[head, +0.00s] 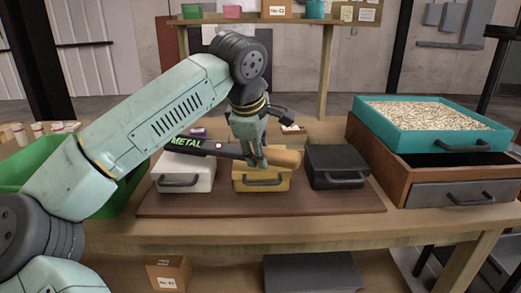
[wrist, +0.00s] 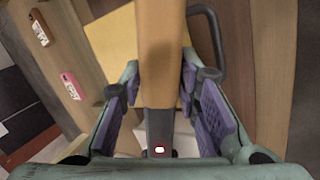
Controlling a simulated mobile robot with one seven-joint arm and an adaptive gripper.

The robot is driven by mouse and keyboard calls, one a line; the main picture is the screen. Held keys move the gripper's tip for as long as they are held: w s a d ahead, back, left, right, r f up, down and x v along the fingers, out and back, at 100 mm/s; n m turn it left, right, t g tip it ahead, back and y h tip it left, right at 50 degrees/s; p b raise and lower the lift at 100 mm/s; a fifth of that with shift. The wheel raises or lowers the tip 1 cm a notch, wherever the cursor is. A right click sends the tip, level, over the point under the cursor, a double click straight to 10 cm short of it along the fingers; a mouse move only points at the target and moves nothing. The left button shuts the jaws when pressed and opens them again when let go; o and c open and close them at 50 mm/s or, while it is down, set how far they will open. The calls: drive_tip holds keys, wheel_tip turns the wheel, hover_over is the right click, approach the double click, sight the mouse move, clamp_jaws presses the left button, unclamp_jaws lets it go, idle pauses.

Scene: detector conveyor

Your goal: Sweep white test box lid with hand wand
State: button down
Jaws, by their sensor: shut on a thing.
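The hand wand (head: 222,150) has a dark body marked METAL in green, a small lit red lamp and a wooden handle. My gripper (head: 254,160) is shut on the wand near where the handle begins. In the wrist view my gripper (wrist: 163,118) has its fingers on both sides of the wand (wrist: 161,50). The white test box (head: 185,173) stands at the left of the brown board, its front handle facing me. The wand's dark end lies across the view of its lid; I cannot tell the gap between them. My gripper is over the yellow box.
The yellow box (head: 262,181) and a black box (head: 336,168) stand right of the white box on the brown board (head: 300,204). A green bin (head: 125,192) is at left. A teal tray (head: 412,145) of pale pieces rests on a wooden drawer unit (head: 386,178) at right.

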drive_tip(key=shift+s+a+f+b, duration=0.1)
drive_tip(key=shift+s+a+b, duration=0.15)
drive_tip(key=shift+s, duration=0.3)
drive_tip(key=shift+s+a+f+b, duration=0.1)
drive_tip(key=shift+s+a+b, duration=0.1)
drive_tip(key=shift+s, duration=0.35)
drive_tip(key=shift+s+r, duration=0.15)
drive_tip(key=shift+r, duration=0.05)
idle(4.0)
drive_tip(key=shift+r+p, duration=2.65)
drive_tip(key=shift+r, duration=0.35)
